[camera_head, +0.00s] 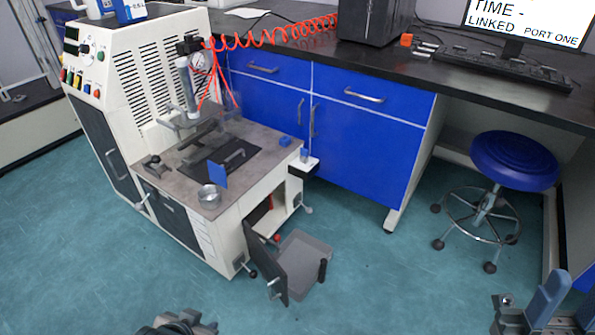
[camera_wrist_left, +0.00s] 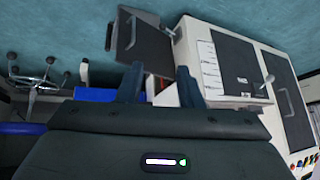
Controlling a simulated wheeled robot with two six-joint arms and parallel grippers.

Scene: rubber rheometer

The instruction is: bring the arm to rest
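My left gripper (camera_wrist_left: 159,70) shows in the left wrist view with its two blue-grey fingers apart and nothing seen between them. Dark parts of my left arm show at the bottom edge of the head view, left of centre, over the floor and apart from the machine. At the lower right corner of the head view are blue-grey and dark parts of my right arm, cut off by the edge; whether its gripper is open cannot be seen. The cream rheometer (camera_head: 130,75) stands at the left, and its body (camera_wrist_left: 255,75) also shows in the wrist view.
The rheometer's lower door (camera_head: 268,268) hangs open with a grey tray (camera_head: 305,255) beside it. A metal cup (camera_head: 209,197) sits on its worktop. Blue cabinets (camera_head: 355,150) and a blue stool (camera_head: 512,160) stand behind. The teal floor (camera_head: 380,290) in front is clear.

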